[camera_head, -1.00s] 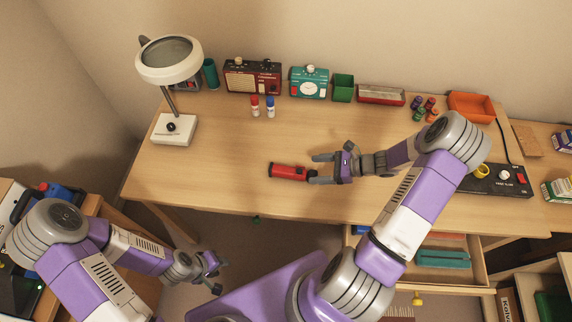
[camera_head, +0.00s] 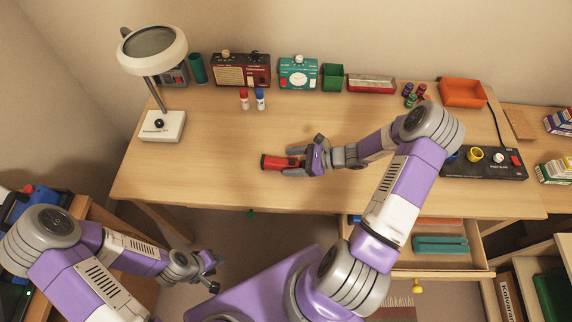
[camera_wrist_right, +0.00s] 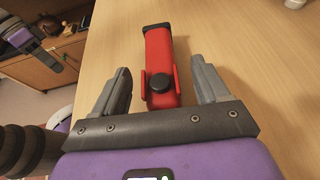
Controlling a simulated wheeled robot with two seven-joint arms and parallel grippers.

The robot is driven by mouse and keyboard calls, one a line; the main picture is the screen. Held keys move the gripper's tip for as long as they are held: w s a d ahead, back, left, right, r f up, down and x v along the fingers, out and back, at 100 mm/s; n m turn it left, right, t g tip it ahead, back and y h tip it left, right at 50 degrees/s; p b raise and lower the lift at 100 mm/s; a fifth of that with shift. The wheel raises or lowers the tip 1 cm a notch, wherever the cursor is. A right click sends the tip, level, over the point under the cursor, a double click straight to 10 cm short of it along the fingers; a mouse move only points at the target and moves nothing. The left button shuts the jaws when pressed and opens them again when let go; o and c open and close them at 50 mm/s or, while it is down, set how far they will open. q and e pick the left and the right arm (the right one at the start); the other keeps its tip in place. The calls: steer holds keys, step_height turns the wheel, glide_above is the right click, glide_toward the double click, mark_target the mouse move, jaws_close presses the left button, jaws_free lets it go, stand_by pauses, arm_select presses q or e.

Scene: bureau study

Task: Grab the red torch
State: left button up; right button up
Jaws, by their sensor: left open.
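The red torch (camera_head: 277,162) lies on the wooden desk (camera_head: 215,145), its dark end pointing left in the head view. My right gripper (camera_head: 292,160) is at the torch's right end. In the right wrist view the torch (camera_wrist_right: 161,65) lies between the two open fingers of my right gripper (camera_wrist_right: 161,88), with a gap on each side. Its near end reaches in between the fingers and its far dark end extends beyond them. My left gripper (camera_head: 213,273) is open and empty, low in front of the desk, away from the torch.
A magnifier lamp (camera_head: 162,125) stands at the desk's left. Radios (camera_head: 240,70), a teal clock unit (camera_head: 298,73), a green box (camera_head: 333,77) and an orange tray (camera_head: 462,92) line the back. The desk around the torch is clear.

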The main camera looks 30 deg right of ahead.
jaws_close()
steer(key=shift+r, duration=0.1)
